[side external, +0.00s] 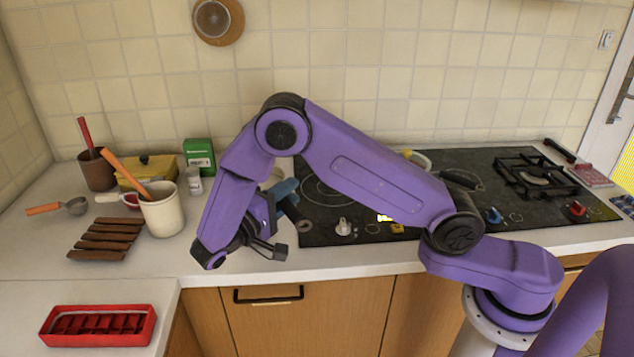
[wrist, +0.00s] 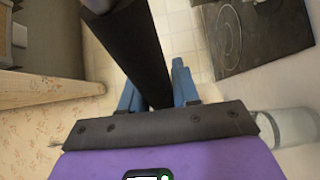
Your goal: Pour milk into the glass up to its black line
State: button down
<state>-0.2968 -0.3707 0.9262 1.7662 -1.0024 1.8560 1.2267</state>
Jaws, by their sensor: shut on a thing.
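My gripper (side external: 287,191) is beside the stove, mostly behind my purple forearm in the side view. A pale, see-through cylinder (wrist: 292,128), which looks like a glass, is at the right of the wrist view, partly behind the gripper body. I cannot see its black line or any milk level. No milk container can be clearly picked out.
The black stove (side external: 335,210) lies right of the gripper. To the left are a cream crock (side external: 163,215) with a wooden handle, a slatted brown rack (side external: 103,240), a green box (side external: 199,152) and a small jar (side external: 194,184). A red tray (side external: 98,312) lies front left.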

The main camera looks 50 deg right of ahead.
jog(key=a+f+y, duration=0.2)
jog(key=a, duration=0.9)
dwell(0.8)
jog(key=shift+f, duration=0.1)
dwell(0.4)
jog(key=shift+s+a+r+h, duration=0.15)
jog(key=shift+a+r+h, duration=0.55)
jog(key=shift+r+h, duration=0.25)
